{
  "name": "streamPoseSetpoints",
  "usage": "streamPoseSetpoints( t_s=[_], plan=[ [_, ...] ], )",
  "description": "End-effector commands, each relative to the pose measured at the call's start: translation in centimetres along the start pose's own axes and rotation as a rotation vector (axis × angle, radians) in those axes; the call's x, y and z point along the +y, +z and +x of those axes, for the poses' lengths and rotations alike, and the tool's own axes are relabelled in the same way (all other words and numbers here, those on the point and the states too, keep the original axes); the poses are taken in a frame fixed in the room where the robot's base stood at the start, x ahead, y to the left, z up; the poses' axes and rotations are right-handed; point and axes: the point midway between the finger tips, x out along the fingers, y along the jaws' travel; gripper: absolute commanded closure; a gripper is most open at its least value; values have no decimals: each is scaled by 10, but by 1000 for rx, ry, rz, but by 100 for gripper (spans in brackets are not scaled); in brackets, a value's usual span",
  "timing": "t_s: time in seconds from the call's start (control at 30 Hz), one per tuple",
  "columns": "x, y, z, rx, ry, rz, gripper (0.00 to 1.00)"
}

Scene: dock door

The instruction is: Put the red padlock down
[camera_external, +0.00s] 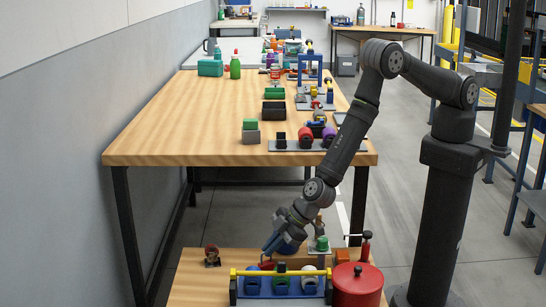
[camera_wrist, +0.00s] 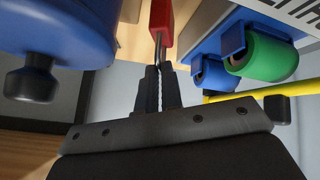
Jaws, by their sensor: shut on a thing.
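The red padlock (camera_wrist: 161,16) shows at the top of the wrist view, cut off by the picture edge. Its thin metal shackle points toward my gripper (camera_wrist: 158,72), whose dark fingers are shut on it. In the external view my gripper (camera_external: 287,238) is low over the near wooden bench, behind a blue rack with a yellow bar. Whether the padlock touches any surface is hidden.
A large blue object (camera_wrist: 60,30) is close on the left in the wrist view; a green roller (camera_wrist: 262,57) and yellow bar (camera_wrist: 250,94) are on the right. A red drum (camera_external: 357,286) stands right of the rack (camera_external: 281,288). A small figure (camera_external: 212,256) stands left.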

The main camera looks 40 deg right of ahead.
Motion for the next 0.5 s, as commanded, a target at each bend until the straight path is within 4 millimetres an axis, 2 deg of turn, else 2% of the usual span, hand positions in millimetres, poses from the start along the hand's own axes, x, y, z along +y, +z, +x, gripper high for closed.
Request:
streamPoseSetpoints(
  t_s=[0.2,0.5],
  plan=[
    [11,-26,-33,3,0,2,100],
    [18,-42,-56,1,0,1,100]
  ],
)
